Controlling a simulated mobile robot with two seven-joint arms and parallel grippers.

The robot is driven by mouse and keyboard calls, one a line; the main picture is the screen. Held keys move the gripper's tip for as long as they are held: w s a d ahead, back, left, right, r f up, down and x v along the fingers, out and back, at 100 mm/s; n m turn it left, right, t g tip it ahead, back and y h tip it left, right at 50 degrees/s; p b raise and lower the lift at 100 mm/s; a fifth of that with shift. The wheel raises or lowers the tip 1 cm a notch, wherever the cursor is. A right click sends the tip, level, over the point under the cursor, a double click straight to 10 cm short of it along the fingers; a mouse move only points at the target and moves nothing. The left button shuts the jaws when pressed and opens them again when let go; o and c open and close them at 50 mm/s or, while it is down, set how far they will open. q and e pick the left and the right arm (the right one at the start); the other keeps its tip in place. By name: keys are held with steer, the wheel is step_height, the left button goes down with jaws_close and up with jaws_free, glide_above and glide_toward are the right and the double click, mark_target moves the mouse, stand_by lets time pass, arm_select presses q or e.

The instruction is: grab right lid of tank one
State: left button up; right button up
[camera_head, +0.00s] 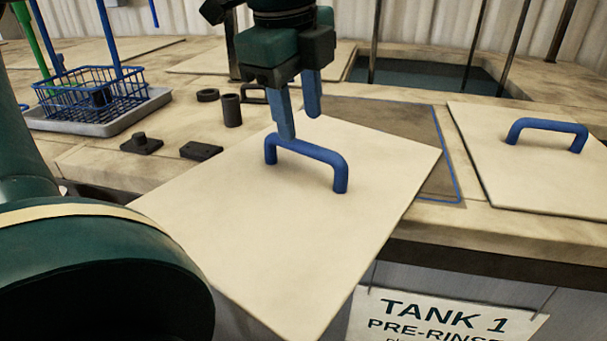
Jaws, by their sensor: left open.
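A cream square lid (280,220) with a blue bar handle (318,155) lies skewed across the counter's front edge, its near corner jutting out past it. A second cream lid (540,185) with a blue handle (547,127) lies flat at the right. The "TANK 1 PRE-RINSE" sign (440,315) hangs on the front below and between them. My left gripper (300,124) points down just above the skewed lid's handle, open and empty. One fingertip overlaps the handle's left end in the picture; I cannot tell whether it touches. My right gripper is not in view.
A dark mat with a blue edge (437,150) lies partly under the skewed lid. An open tank with dark liquid (425,78) is behind. A blue wire basket (75,98) sits in a grey tray (105,125) at left. Small dark parts (201,150) lie on the counter.

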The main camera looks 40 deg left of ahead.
mark_target(301, 141)
arm_select(q)
steer(key=f, duration=0.4)
steer(key=w+f, duration=0.1)
steer(key=f, duration=0.1)
steer(key=shift+w+a+f, duration=0.1)
steer(key=shift+a+f, duration=0.05)
steer(key=shift+a, duration=0.2)
jaws_close()
stand_by(0.5)
